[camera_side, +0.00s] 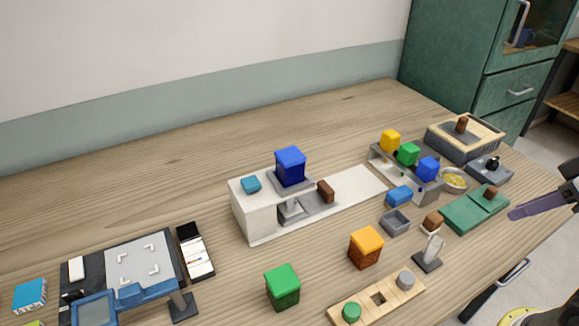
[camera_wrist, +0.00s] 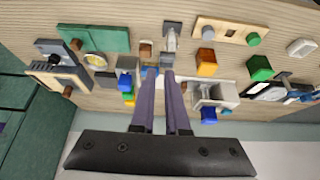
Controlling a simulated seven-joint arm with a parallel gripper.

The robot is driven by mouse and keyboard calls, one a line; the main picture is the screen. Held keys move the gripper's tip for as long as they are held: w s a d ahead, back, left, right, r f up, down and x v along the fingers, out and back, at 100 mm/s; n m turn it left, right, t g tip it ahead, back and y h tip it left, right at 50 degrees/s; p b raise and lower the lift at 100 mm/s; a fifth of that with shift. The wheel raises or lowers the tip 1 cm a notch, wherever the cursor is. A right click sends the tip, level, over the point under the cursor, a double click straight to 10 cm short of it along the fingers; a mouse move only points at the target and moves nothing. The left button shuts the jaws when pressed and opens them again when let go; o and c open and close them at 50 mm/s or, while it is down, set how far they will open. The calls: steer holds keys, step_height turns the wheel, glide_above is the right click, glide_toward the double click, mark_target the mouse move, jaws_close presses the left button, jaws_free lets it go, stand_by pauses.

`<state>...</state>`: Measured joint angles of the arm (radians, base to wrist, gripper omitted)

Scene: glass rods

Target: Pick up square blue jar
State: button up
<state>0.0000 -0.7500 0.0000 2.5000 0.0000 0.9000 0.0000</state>
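A square dark blue jar (camera_side: 290,165) with a brighter blue top stands upright on the grey plate of a white dispenser-like unit (camera_side: 254,218), near the middle of the table. It also shows in the wrist view (camera_wrist: 208,115), right of my fingers. My gripper (camera_wrist: 160,75) shows two purple fingers with a gap between them and nothing held. In the side view my gripper (camera_side: 515,214) enters at the right edge, well away from the jar.
A grey rack (camera_side: 405,180) holds yellow, green and smaller blue cubes. An orange-topped jar (camera_side: 366,247) and a green-topped jar (camera_side: 282,287) stand in front. A green board (camera_side: 470,213) lies at the right. The table behind the blue jar is clear.

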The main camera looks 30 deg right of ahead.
steer(key=o, duration=1.3)
